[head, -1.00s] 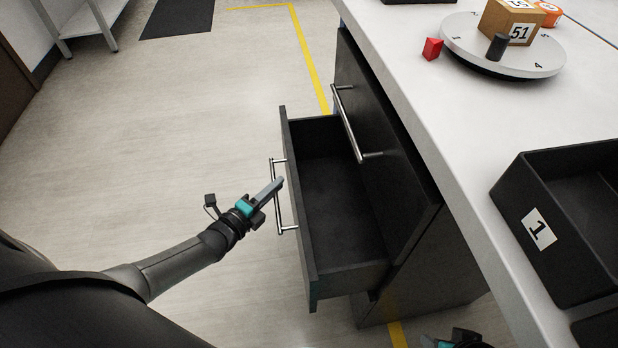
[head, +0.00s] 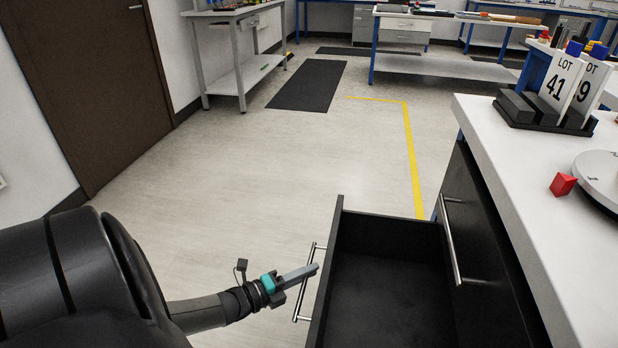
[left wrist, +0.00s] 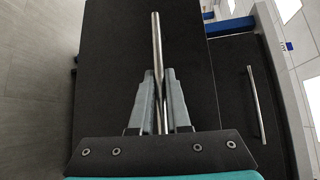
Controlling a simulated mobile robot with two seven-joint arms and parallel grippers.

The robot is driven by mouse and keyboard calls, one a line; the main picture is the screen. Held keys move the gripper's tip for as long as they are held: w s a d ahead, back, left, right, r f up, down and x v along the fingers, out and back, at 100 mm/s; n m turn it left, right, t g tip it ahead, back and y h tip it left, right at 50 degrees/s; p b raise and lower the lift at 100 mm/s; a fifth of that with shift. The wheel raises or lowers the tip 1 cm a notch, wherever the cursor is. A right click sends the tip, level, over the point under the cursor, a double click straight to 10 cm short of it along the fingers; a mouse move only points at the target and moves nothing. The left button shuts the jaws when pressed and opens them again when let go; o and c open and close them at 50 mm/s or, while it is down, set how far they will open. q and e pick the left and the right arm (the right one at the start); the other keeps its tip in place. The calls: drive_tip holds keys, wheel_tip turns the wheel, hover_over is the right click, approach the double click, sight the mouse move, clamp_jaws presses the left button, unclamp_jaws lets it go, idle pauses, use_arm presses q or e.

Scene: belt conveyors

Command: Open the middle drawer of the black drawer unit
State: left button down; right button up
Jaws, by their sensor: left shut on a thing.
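The black drawer unit (head: 481,232) stands under the white worktop. Its middle drawer (head: 385,297) is pulled well out and looks empty inside. My left gripper (head: 314,268) is at the bar handle of this drawer. In the left wrist view my left gripper (left wrist: 160,90) has its fingers shut on the silver handle (left wrist: 156,45), one finger on each side. The drawer's black front (left wrist: 105,60) fills most of that view. A closed drawer with its own bar handle (head: 450,240) sits above; it also shows in the left wrist view (left wrist: 256,105). My right gripper is not in view.
On the worktop (head: 520,190) are a red block (head: 563,184), a white turntable (head: 603,180) and a black holder (head: 545,122) with number cards. The floor (head: 260,170) left of the drawer is clear. A brown door (head: 90,80) is at the left.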

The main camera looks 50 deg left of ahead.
use_arm(q)
drive_tip(key=c, duration=0.9)
unclamp_jaws()
drive_tip(key=shift+s, duration=0.1)
drive_tip(key=shift+s, duration=0.2)
drive_tip(key=shift+p+v, duration=1.95)
drive_tip(key=shift+v, duration=5.4)
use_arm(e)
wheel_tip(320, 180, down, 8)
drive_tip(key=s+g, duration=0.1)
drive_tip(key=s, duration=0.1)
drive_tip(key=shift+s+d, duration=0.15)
use_arm(q)
drive_tip(key=shift+a, duration=0.1)
